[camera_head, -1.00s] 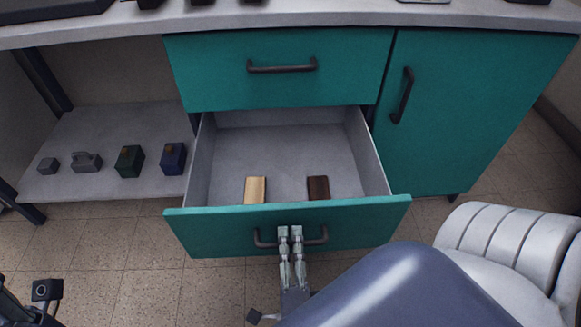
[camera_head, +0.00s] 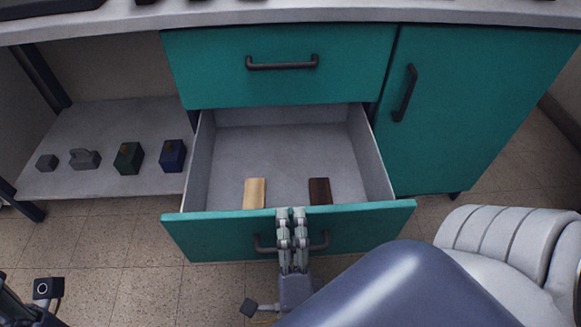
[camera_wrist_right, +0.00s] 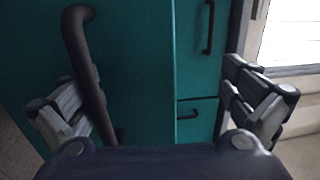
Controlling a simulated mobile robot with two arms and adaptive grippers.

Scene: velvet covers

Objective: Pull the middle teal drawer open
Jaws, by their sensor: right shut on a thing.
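The middle teal drawer (camera_head: 350,230) is pulled well out, with its grey interior exposed below the closed top drawer. Its dark bar handle (camera_head: 264,245) is on the front panel. My right gripper (camera_head: 291,213) is at the middle of that handle, shut on it, with its fingertips reaching near the panel's top edge. In the right wrist view, a dark handle (camera_wrist_right: 80,45) passes close by the left finger, in front of a teal panel. Its contact with the fingers is partly hidden there. My left gripper is not clearly in view.
A light block (camera_head: 254,193) and a dark brown block (camera_head: 320,191) lie inside the drawer. The closed top drawer (camera_head: 210,75) and a teal door (camera_head: 450,110) adjoin it. Several small objects stand on the left shelf (camera_head: 110,185). A padded grey seat (camera_head: 520,250) is close at right.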

